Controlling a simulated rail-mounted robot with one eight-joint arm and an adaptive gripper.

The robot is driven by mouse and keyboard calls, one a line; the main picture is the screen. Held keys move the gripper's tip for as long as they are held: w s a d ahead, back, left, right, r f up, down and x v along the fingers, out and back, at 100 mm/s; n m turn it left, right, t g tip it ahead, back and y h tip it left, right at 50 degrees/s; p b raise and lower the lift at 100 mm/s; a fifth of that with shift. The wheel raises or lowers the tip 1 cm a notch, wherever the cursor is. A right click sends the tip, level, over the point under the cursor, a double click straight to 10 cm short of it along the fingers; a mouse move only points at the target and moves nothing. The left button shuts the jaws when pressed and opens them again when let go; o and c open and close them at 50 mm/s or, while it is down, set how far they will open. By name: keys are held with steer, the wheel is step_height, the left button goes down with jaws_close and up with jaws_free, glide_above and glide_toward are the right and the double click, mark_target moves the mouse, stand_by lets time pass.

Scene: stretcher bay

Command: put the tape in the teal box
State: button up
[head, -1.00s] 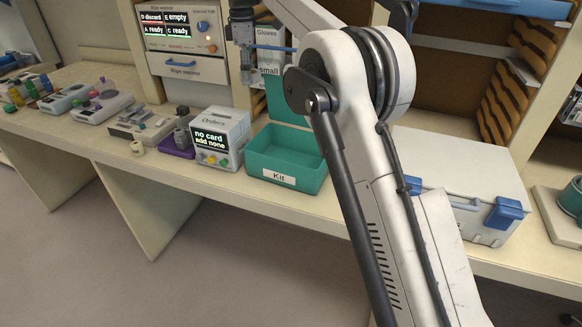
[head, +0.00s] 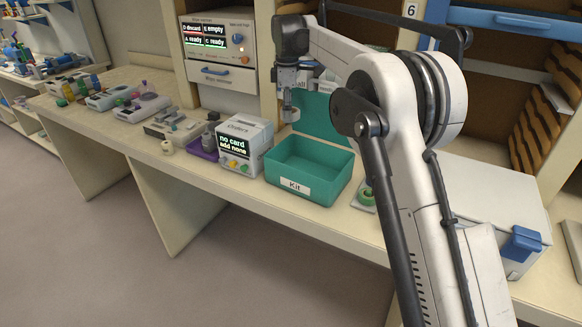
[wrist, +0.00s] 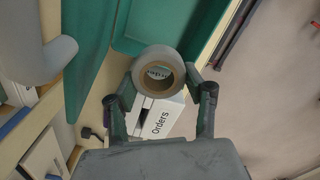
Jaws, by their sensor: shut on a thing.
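My gripper (wrist: 158,100) is shut on the tape (wrist: 158,52), a grey roll with a brown core, held between its fingertips in the wrist view. In the head view my gripper (head: 290,106) hangs by the lid at the back left of the teal box, with the pale tape (head: 292,115) at its tip. The teal box (head: 275,177) stands on the counter with its lid raised at the back and a "Kit" label in front. Its interior looks empty where visible. The teal box (wrist: 125,38) lies beyond the tape in the wrist view.
A white card machine (head: 258,148) marked "Orders" stands just left of the box, also below the tape in the wrist view (wrist: 170,115). A purple tray (head: 200,148) is further left. A green reel (head: 366,196) and a white case (head: 490,200) are to the right.

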step_height(320, 180, down, 21)
steer(key=shift+r+p, duration=0.2)
steer(key=shift+p, duration=0.3)
steer(key=shift+f, duration=0.1)
steer(key=o, duration=0.5)
steer(key=shift+f, duration=0.1)
steer(key=shift+o, duration=1)
